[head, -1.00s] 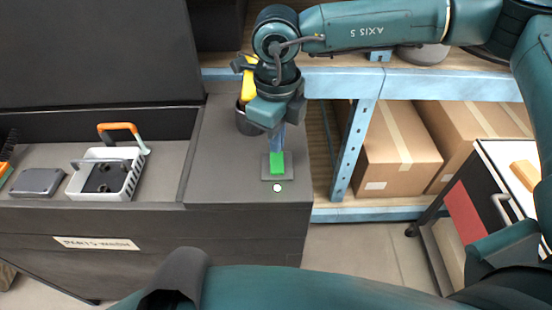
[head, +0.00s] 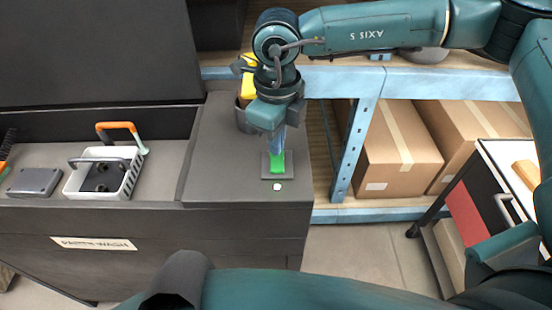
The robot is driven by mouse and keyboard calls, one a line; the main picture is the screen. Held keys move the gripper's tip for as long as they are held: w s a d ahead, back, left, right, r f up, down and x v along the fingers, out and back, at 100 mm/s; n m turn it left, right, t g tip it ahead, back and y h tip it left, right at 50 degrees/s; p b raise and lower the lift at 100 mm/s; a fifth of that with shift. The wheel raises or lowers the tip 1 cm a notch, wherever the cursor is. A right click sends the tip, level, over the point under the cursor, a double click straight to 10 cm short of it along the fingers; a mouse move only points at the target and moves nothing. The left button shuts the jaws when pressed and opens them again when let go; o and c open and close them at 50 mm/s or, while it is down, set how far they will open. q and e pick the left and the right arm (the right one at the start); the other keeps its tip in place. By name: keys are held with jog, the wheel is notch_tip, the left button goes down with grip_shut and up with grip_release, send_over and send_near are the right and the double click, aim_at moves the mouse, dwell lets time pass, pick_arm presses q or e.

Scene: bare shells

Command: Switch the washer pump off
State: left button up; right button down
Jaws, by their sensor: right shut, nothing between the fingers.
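The pump switch, a green rocker (head: 277,168) on a dark square plate (head: 288,174), sits on the right end of the dark washer counter. A small round white light (head: 277,187) is just in front of the plate. My right gripper (head: 277,151) points down at the switch, shut and empty. Its bluish fingertips overlap the far part of the green rocker; I cannot tell for certain whether they touch it. The fingers hide part of the rocker. My left gripper is not in view.
A dark cup (head: 243,118) with a yellow item stands behind my right gripper. A white basket (head: 104,176) with an orange handle and a grey box (head: 35,182) are at left. A blue-framed shelf (head: 360,140) with cartons is at right.

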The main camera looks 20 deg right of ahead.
jog(key=shift+f+b, duration=0.45)
jog(key=shift+f, duration=0.05)
jog(key=shift+r, duration=0.1)
jog(key=shift+r+p, duration=1.65)
jog(key=shift+r, duration=1.85)
jog(key=shift+s, duration=0.1)
